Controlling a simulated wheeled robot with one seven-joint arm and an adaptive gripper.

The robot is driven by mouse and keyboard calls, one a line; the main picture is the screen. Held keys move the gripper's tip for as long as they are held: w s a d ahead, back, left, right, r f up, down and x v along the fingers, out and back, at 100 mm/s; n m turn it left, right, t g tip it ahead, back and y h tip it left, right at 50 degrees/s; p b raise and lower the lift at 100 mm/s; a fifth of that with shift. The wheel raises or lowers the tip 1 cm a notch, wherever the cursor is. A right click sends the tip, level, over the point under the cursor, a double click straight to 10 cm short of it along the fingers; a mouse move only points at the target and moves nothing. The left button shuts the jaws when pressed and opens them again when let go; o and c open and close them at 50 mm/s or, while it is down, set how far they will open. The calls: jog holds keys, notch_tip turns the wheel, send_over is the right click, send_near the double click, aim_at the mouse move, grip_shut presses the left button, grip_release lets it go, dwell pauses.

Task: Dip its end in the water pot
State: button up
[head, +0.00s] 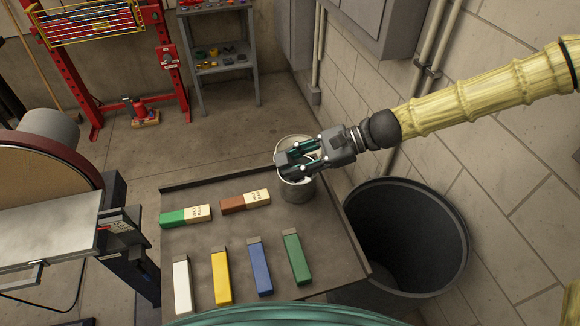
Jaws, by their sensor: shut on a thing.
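The water pot (299,192) is a small grey metal pot at the far right corner of the dark bench top. My gripper (286,163) reaches in from the right and hangs over the pot's mouth. Its teal and grey fingers are closed together on something. The held thing is mostly hidden by the fingers and the pot, so I cannot tell its shape or whether its end touches water. The gripper covers much of the pot's opening, and the water surface cannot be made out.
On the bench (205,242) lie a green-and-cream block (186,216), a brown-and-cream block (245,202), and white (182,287), yellow (221,275), blue (260,268) and green (296,258) bars. A dark open bin (452,255) stands right of the bench. A disc sander (40,180) is left.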

aim_at(294, 163)
jog(key=shift+r+p, duration=2.7)
jog(key=shift+r, duration=1.05)
jog(key=shift+r+p, duration=1.65)
jog(key=shift+r, duration=0.35)
